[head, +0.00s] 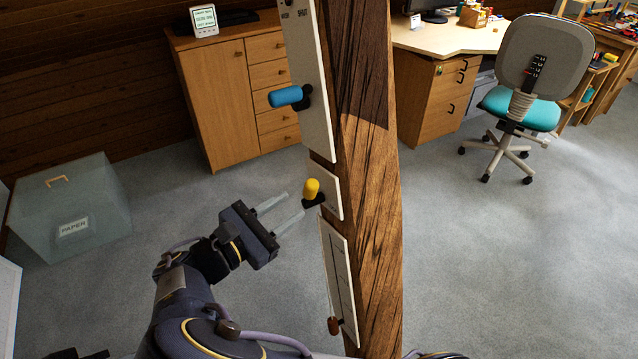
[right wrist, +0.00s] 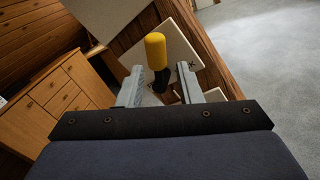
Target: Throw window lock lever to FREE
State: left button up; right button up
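The timber post (head: 370,190) carries three white plates with levers. The yellow lever (head: 312,188) points up from a black base on the small middle plate (head: 330,178); it also shows in the right wrist view (right wrist: 156,50). The blue lever (head: 286,96) points left on the upper plate (head: 312,60), which reads SHUT near its top. No FREE marking is readable, so I cannot tell which is the window lock lever. My right gripper (head: 296,203) is open and empty, just left of the yellow lever; its fingers (right wrist: 162,72) straddle the lever's line without closing on it.
A lower plate (head: 338,275) has a brown-red knob (head: 334,325) at its bottom. A wooden cabinet (head: 215,105) stands behind, a clear paper box (head: 70,205) at left. A desk (head: 440,40) and teal office chair (head: 520,108) are at right. The carpet between is clear.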

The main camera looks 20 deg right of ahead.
aim_at(306, 193)
jog(key=shift+w+r, duration=0.2)
jog(key=x, duration=0.7)
jog(key=shift+w+d, duration=0.1)
grip_shut()
